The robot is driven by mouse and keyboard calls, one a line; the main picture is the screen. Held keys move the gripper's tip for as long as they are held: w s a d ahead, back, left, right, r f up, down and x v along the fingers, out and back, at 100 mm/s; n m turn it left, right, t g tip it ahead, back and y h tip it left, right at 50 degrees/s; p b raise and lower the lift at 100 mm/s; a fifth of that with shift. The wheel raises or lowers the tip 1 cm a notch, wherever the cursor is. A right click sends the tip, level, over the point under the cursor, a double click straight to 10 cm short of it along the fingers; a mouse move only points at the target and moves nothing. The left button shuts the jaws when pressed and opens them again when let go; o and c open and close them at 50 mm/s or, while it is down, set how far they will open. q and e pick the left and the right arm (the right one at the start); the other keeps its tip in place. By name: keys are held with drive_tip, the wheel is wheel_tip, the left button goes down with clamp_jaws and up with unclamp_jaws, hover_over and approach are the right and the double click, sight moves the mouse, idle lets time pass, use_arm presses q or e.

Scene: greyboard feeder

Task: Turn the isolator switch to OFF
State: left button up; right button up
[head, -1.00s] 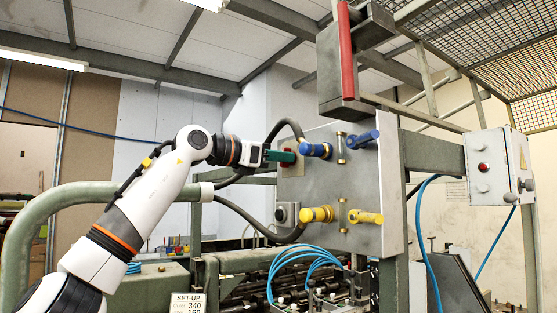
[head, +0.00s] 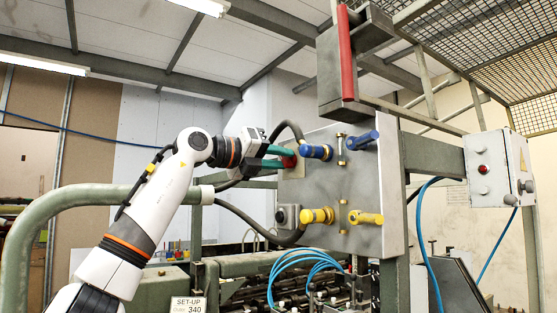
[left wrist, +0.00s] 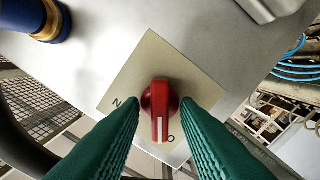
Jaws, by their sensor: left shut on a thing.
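The isolator switch is a red rotary knob (left wrist: 158,92) with a white pointer line, on a pale square plate (left wrist: 150,55). In the left wrist view the line points down the picture, close to a letter O; a letter N shows to the left. The rest of the lettering is hidden by my fingers. My left gripper (left wrist: 161,104) has its green fingertips on both sides of the knob, shut on it. In the head view, my left gripper (head: 287,156) reaches the red knob (head: 290,160) at the left of the grey panel (head: 330,185). My right gripper is out of view.
Blue handles (head: 316,151) stick out just right of the switch, with yellow handles (head: 317,215) lower down. A dark cable (head: 240,216) loops below the gripper. A red bar (head: 346,50) stands above the panel. A grey control box (head: 492,168) is at the right.

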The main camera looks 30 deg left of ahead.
use_arm(q)
drive_tip(key=shift+s+a+r+n, duration=0.1)
drive_tip(key=shift+r+n, duration=0.05)
drive_tip(key=shift+n, duration=0.85)
drive_tip(key=o, duration=0.6)
drive_tip(key=shift+a, duration=0.1)
